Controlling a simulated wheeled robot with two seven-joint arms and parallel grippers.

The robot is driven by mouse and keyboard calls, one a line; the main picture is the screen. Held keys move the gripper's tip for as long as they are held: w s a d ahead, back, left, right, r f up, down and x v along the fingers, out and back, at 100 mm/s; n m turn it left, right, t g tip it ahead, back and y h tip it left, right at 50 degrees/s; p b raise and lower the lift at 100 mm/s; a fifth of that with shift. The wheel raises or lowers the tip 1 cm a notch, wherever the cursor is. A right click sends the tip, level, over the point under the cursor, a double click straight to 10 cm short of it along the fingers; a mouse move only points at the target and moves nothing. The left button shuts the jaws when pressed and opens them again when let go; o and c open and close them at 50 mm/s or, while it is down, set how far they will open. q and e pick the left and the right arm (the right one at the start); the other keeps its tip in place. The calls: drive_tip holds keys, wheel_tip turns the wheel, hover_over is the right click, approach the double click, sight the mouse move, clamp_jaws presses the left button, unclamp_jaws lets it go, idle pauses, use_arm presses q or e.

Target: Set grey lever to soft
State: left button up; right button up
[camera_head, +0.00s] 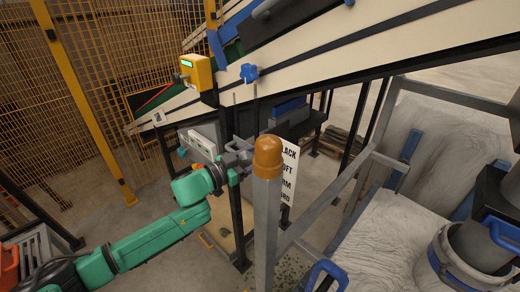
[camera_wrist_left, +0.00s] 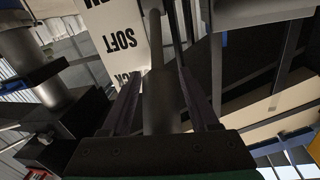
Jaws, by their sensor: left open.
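The grey lever (camera_wrist_left: 160,95) shows in the left wrist view as a thick grey handle narrowing to a thin rod. It stands between the two fingers of my left gripper (camera_wrist_left: 158,95), which is open around it. I cannot tell whether either finger touches it. A white label board (camera_wrist_left: 125,40) with black words is beside the lever, upside down in this view; "SOFT" is readable. In the head view the board (camera_head: 288,180) is partly hidden by a post. My left gripper (camera_head: 238,155) is left of that post, where I cannot make out the lever.
A grey post with an orange cap (camera_head: 268,158) stands close to the right of my left gripper. A yellow box (camera_head: 197,76) and a blue knob (camera_head: 249,73) are above, by the sloping conveyor (camera_head: 400,45). A grey frame (camera_head: 340,200) is at right.

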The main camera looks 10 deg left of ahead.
use_arm(q)
drive_tip(key=shift+c, duration=0.7)
clamp_jaws()
idle(0.8)
